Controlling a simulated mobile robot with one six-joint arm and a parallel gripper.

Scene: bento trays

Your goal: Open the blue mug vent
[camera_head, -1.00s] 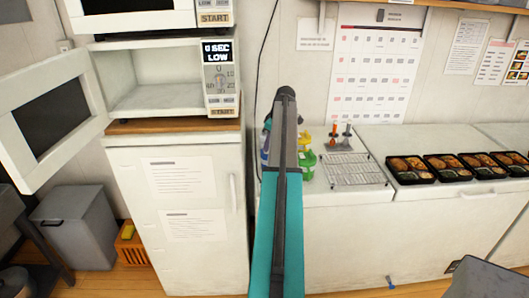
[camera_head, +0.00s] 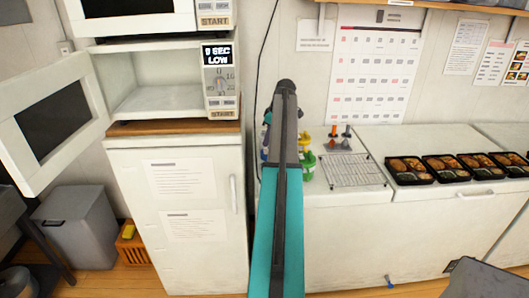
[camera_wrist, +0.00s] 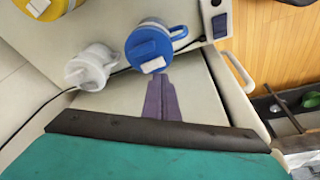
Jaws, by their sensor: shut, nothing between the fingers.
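The blue mug (camera_wrist: 139,38) stands at the top middle of the wrist view, with its handle to the right. In the head view my arm covers most of the mug, and I cannot make out the vent's state there.
A white mug (camera_wrist: 88,70) stands left of the blue one, and a yellow mug (camera_wrist: 42,6) is beyond it. In the head view a green mug (camera_head: 307,166) and a wire rack (camera_head: 350,171) are right of my arm. An open microwave door (camera_head: 50,122) juts out at left.

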